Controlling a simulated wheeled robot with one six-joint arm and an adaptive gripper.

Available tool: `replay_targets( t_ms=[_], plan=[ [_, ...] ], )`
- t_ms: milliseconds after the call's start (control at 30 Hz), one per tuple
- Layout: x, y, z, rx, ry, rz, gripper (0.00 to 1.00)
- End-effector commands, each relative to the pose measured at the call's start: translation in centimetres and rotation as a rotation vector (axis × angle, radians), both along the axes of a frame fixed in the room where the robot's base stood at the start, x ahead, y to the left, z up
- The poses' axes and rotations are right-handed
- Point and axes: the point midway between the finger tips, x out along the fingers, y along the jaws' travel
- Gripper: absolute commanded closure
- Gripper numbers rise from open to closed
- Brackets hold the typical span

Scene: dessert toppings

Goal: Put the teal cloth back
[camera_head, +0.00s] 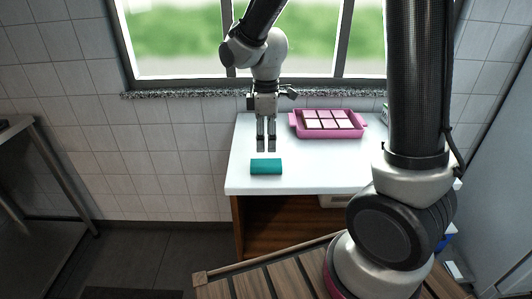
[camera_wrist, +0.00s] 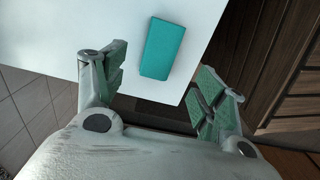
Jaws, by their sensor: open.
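The teal cloth (camera_head: 266,167) is a folded rectangular block lying flat on the white table near its left front corner. It also shows in the wrist view (camera_wrist: 163,48), at the top middle. My gripper (camera_head: 266,150) points down above the table, just behind the cloth in the head view. In the wrist view my gripper (camera_wrist: 160,85) has its two fingers spread apart, with nothing between the fingertips. The cloth appears beyond the fingers and apart from them.
A pink tray (camera_head: 295,128) with several pale squares stands at the back of the white table (camera_head: 325,175). My arm's lower links hide the table's right part. A wooden slatted surface (camera_head: 250,283) is in front. A dark metal-framed table stands at left (camera_head: 18,128).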

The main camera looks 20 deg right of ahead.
Motion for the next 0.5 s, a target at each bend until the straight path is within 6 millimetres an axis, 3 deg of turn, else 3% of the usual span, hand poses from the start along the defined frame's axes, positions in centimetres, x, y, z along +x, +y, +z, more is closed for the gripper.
replay_targets(
  t_ms=[133, 367, 500],
  plan=[
    [0.0, 0.0, 2.5, 0.001, -0.001, 0.000, 0.29],
    [0.0, 0.0, 3.7, 0.000, 0.000, -0.001, 0.29],
    [-0.8, -1.3, 5.2, 0.010, -0.024, -0.076, 0.29]
  ],
)
